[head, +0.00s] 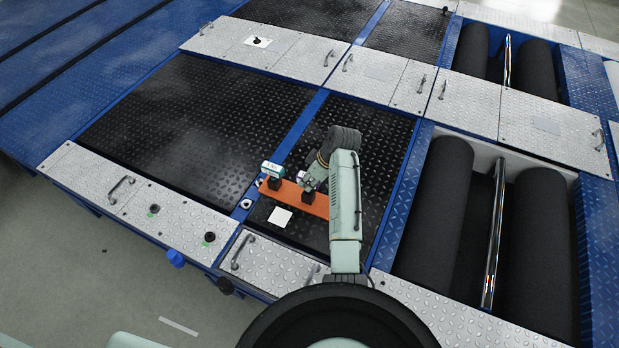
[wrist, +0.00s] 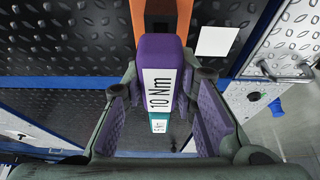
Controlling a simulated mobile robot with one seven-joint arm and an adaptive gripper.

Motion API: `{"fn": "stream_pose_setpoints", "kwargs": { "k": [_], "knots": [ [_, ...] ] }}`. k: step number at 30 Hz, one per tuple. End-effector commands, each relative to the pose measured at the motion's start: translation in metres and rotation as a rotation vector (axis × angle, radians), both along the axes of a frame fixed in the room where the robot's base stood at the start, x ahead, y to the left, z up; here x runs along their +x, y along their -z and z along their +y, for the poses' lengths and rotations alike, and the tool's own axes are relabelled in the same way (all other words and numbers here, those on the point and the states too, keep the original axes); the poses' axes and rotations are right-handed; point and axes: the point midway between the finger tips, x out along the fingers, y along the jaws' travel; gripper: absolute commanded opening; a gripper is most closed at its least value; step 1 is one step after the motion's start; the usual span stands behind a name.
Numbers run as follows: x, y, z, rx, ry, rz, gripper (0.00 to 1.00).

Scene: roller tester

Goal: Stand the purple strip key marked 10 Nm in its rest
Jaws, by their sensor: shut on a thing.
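The purple strip key (wrist: 158,58) with a white label reading 10 Nm is between my gripper's fingers (wrist: 161,92) in the wrist view. My gripper is shut on it. In the head view my gripper (head: 309,182) is over the right part of an orange strip (head: 291,189) and mostly hides the key. A black rest (head: 305,201) shows on the strip just below the gripper. Whether the key touches that rest cannot be told. The strip's end also shows in the wrist view (wrist: 141,14).
A white card (head: 281,217) lies on the dark plate in front. Large rollers (head: 437,205) lie to the right. Open plate is at the left.

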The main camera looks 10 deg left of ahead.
Motion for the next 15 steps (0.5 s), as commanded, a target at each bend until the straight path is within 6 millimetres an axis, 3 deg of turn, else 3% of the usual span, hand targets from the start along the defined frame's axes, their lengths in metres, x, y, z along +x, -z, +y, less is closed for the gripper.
{"fn": "stream_pose_setpoints", "kwargs": {
  "k": [15],
  "knots": [
    [0.0,0.016,0.0,0.001,0.0,-0.001,0.0]
  ]
}}
